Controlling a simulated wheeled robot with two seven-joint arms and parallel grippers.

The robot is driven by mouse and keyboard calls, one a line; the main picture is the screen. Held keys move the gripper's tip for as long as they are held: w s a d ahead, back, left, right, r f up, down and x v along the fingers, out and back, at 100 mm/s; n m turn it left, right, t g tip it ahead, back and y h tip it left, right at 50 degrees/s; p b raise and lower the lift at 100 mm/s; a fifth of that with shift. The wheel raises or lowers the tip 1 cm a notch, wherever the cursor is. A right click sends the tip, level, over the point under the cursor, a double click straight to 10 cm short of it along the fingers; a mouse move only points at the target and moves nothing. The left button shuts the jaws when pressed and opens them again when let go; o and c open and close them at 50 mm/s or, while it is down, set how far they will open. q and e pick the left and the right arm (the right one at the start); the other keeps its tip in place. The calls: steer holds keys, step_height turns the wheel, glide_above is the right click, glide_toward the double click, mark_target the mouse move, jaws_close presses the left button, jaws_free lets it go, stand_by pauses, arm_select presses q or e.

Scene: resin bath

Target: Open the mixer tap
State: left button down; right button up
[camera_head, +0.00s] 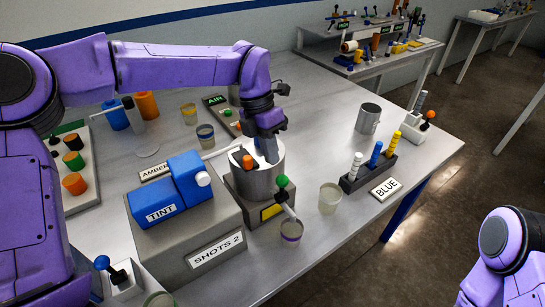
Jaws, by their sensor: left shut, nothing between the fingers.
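The mixer is a grey metal pot (257,184) on a dark block with a yellow label.
The blue TINT container (168,203) sits on the SHOTS 2 box (208,250) left of the pot. A clear cup (329,198) and a dark rack (368,175) with coloured-top sticks stand to the right. A metal cup (368,118) is farther back, with bare table around it.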

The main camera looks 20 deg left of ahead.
mark_target(282, 188)
arm_select(q)
steer(key=shift+w+d+f, duration=0.1)
steer(key=shift+w+f, duration=0.55)
steer(key=shift+f, duration=0.25)
steer(key=shift+s+f, duration=0.1)
steer(key=shift+f, duration=0.2)
steer(key=shift+s+d+t+y, duration=0.15)
steer(key=shift+s+d+y, duration=0.1)
steer(key=shift+s, duration=0.25)
steer(key=shift+s+d+t+y, duration=0.15)
steer(key=shift+s+d, duration=0.1)
steer(key=shift+s, duration=0.2)
arm_select(e)
steer(key=shift+w+a, duration=0.3)
steer(key=shift+w, duration=0.05)
arm_select(q)
steer(key=shift+d+r+b, duration=0.1)
steer(key=shift+b, duration=0.2)
arm_select(e)
steer(key=shift+w+a+f, duration=0.1)
steer(key=shift+w+f, duration=0.05)
